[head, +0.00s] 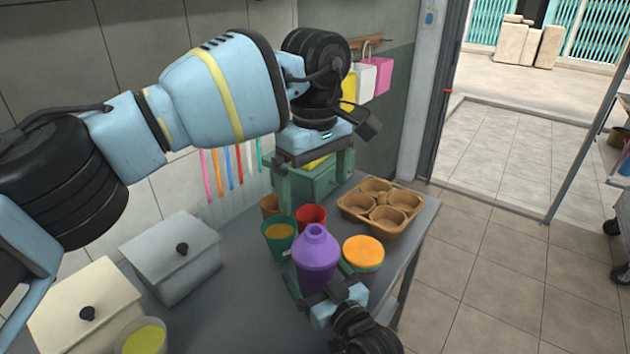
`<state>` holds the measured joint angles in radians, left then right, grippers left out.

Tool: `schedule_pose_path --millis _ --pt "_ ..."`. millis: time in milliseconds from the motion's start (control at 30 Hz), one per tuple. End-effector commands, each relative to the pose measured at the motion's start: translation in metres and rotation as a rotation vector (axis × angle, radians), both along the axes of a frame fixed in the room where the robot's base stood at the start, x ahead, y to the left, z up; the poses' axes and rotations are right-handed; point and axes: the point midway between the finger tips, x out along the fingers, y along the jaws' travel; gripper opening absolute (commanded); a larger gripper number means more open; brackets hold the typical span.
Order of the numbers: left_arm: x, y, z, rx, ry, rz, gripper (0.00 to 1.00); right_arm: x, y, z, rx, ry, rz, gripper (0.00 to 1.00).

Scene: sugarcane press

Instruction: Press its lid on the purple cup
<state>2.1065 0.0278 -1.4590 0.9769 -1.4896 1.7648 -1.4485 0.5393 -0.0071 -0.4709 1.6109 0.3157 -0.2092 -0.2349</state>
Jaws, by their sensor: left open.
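The purple cup (315,286) stands upright near the table's right front. Its lighter purple domed lid (316,248), with a small round spout, sits on top; I cannot tell whether it is fully seated. My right gripper (319,281) is low at the cup's near side, with one finger on each side of the cup, seemingly closed against it. My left gripper (314,178) hangs high behind the cup, pointing down, with its green fingers spread. It is apart from the lid.
A green cup (279,240), a red cup (311,216) and an orange-topped cup (363,251) crowd around the purple cup. A brown carrier (383,218) stands at the back right. Lidded grey (170,262) and cream (86,306) boxes fill the left, near a yellow-filled container (144,340).

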Motion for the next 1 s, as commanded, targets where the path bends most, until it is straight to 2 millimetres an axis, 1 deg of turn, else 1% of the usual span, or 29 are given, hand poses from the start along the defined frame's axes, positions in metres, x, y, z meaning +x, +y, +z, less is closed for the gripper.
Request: schedule_pose_path --millis 267,367,700,833,1000 --pt "0.000 0.000 0.000 0.000 0.000 0.000 1.00 -0.003 -0.002 0.000 0.001 -0.001 0.000 0.91" --pt "0.000 0.000 0.001 0.000 -0.001 0.000 1.00 -0.010 -0.006 -0.001 -0.001 0.001 0.000 0.91" --pt "0.000 0.000 0.001 0.000 -0.001 0.000 1.00 -0.054 -0.031 -0.001 0.000 0.000 0.000 0.91" --pt "0.000 0.000 0.001 0.000 -0.001 0.000 1.00 -0.063 -0.037 0.000 -0.001 -0.001 0.000 0.91" --pt "0.000 0.000 0.001 0.000 -0.001 0.000 1.00 -0.068 -0.040 0.000 0.000 0.000 0.000 0.91"
